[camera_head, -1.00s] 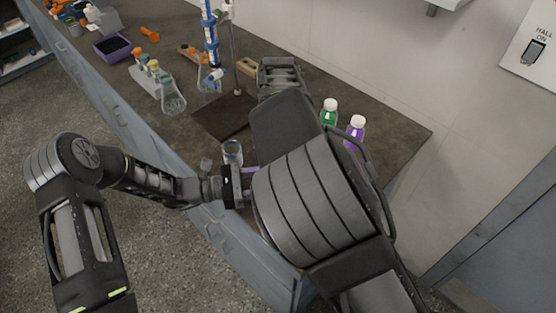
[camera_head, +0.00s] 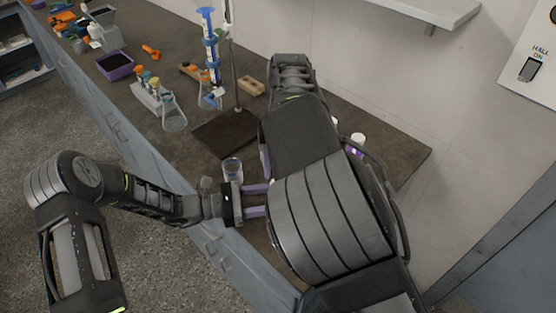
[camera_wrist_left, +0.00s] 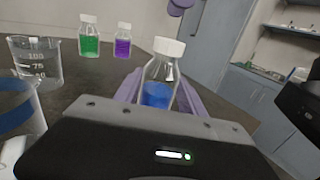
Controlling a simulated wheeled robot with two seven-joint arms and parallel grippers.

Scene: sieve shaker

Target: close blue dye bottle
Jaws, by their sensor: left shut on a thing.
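The blue dye bottle (camera_wrist_left: 157,92) shows in the left wrist view as clear glass with blue liquid low inside. A white cap (camera_wrist_left: 169,47) sits at its mouth; I cannot tell whether it is tight. My left gripper (camera_wrist_left: 152,95) is shut on the bottle, a purple finger on each side. In the head view, my left gripper (camera_head: 257,200) reaches in from the left, and my right arm hides the bottle. A purple fingertip of my right gripper (camera_wrist_left: 180,6) shows just above the cap, apart from it. The rest of that gripper is out of frame.
Green (camera_wrist_left: 89,37) and purple (camera_wrist_left: 123,41) dye bottles stand capped behind. A beaker (camera_wrist_left: 36,62) is left of my left gripper. Farther along the bench are a stand base (camera_head: 226,126), a flask (camera_head: 173,115) and a purple tray (camera_head: 115,67).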

